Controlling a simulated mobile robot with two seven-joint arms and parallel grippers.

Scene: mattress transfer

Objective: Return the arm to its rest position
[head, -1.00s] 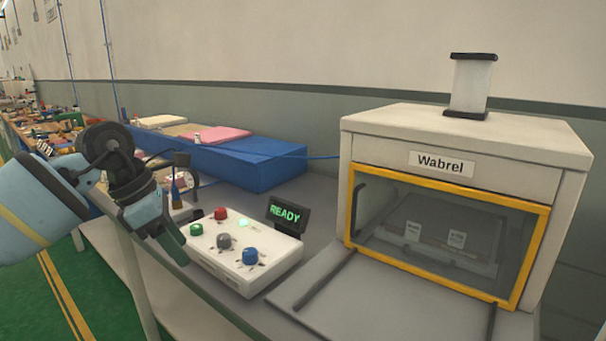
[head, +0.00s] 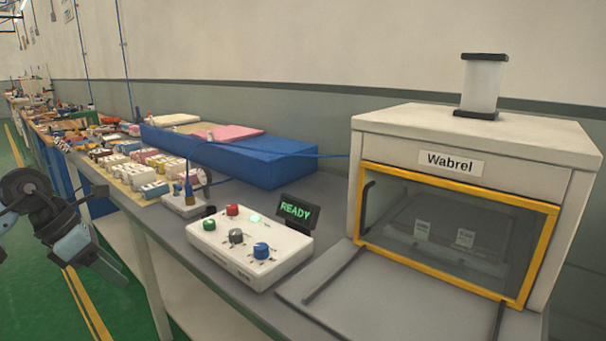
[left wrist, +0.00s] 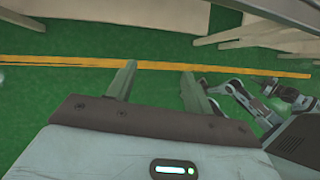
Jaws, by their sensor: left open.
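My left gripper (head: 112,268) is at the lower left of the head view, beside the bench and over the green floor. It is open with nothing between its fingers, as the left wrist view (left wrist: 158,71) also shows. Jointed arm links, which look like my other arm, show at the right of the left wrist view; whether that gripper is open or shut is too small to tell.
The bench (head: 215,250) carries a white control box (head: 240,262) with coloured knobs, a READY display (head: 296,210), a blue block (head: 255,163) and the Wabrel machine (head: 455,185) with its yellow-framed window. Green floor left of the bench is open.

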